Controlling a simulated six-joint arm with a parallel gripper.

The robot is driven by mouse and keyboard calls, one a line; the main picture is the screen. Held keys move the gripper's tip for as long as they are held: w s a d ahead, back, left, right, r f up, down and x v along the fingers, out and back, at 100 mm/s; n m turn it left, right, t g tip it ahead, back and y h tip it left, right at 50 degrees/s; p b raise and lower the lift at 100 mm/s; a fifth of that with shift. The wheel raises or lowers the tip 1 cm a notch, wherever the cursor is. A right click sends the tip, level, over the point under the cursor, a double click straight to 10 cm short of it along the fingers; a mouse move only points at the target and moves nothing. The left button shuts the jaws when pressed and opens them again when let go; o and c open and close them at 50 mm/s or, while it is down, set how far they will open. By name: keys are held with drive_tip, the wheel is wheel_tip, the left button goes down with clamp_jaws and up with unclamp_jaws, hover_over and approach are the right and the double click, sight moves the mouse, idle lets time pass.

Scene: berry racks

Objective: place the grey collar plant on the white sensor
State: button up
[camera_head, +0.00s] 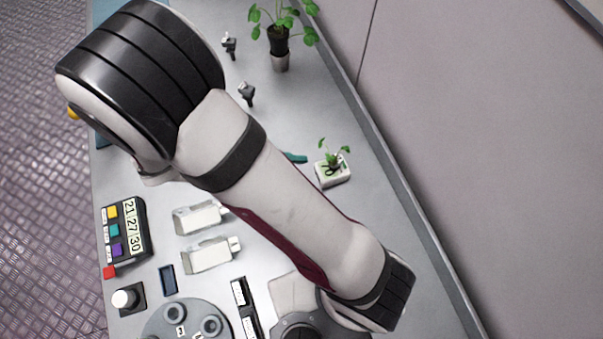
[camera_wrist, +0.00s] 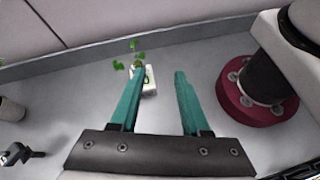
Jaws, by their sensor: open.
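A small green plant (camera_head: 333,158) stands on a white block (camera_head: 333,179), which looks like the white sensor, near the wall. The plant's collar colour is too small to tell. In the wrist view the plant (camera_wrist: 138,57) and white block (camera_wrist: 150,84) show just beyond the left fingertip. My gripper (camera_wrist: 160,73) has two teal fingers spread apart with nothing between them. In the head view one teal finger (camera_head: 296,158) shows left of the block; my arm hides the rest. A larger plant (camera_head: 279,40) in a black pot with a grey lower part (camera_head: 281,63) stands farther back.
Two small dark clips (camera_head: 229,45) (camera_head: 246,93) stand on the bench. Two white boxes (camera_head: 200,218) (camera_head: 210,254), a keypad with a number display (camera_head: 125,230), a white knob (camera_head: 125,299) and a grey round holder (camera_head: 187,322) fill the front left. A wall runs along the right.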

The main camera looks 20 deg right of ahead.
drive_tip(key=s+a+r+m+t+y, duration=0.1)
drive_tip(key=s+a+r+m+y, duration=0.1)
drive_tip(key=s+r+m+y, duration=0.6)
drive_tip(key=s+m+y, duration=0.1)
drive_tip(key=m+y, duration=0.4)
drive_tip(key=m, duration=0.6)
drive_tip(key=shift+r+m+t+y, duration=0.2)
drive_tip(key=shift+m+t+y, duration=0.1)
drive_tip(key=shift+t, duration=0.1)
